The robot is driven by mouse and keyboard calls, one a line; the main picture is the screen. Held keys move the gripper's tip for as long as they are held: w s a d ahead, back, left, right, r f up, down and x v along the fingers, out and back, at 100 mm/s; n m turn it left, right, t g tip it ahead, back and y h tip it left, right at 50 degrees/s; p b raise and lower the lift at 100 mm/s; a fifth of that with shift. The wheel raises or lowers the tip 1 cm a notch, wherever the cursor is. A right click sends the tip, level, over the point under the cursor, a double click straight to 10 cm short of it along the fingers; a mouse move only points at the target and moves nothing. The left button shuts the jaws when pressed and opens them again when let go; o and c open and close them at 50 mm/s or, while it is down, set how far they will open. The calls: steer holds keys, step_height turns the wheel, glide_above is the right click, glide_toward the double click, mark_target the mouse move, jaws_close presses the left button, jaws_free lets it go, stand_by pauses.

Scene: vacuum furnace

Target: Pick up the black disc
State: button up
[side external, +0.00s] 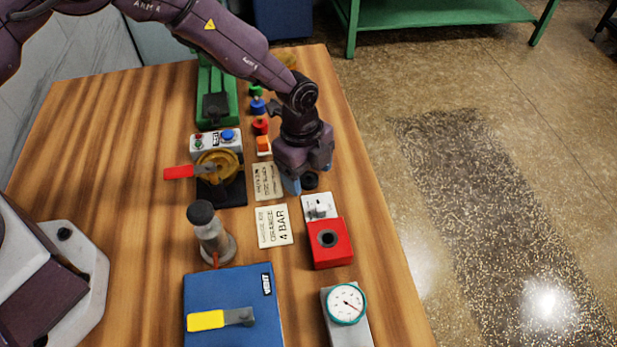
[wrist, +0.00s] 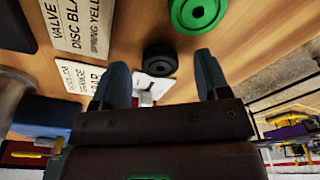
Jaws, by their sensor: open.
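The black disc (side external: 310,181) lies on the wooden table, close beside my gripper, on its right in the side view. In the wrist view the black disc (wrist: 160,58) shows as a dark ring, centred between the two fingers and a little beyond their tips. My gripper (side external: 297,184) points down low over the table. Its blue-grey fingers stand apart with nothing between them, and the gap also shows in the wrist view (wrist: 161,76). One finger is mostly hidden in the side view.
A green disc (wrist: 200,11) lies near the black one. A white switch (side external: 319,206) and red block (side external: 330,243) stand close by. Two printed cards (side external: 268,181) lie left of my gripper. A blue box (side external: 232,290) and gauge (side external: 346,303) are nearer the camera.

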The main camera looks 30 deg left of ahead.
steer(key=shift+f, duration=0.3)
steer(key=c, duration=1)
steer(key=shift+r, duration=0.1)
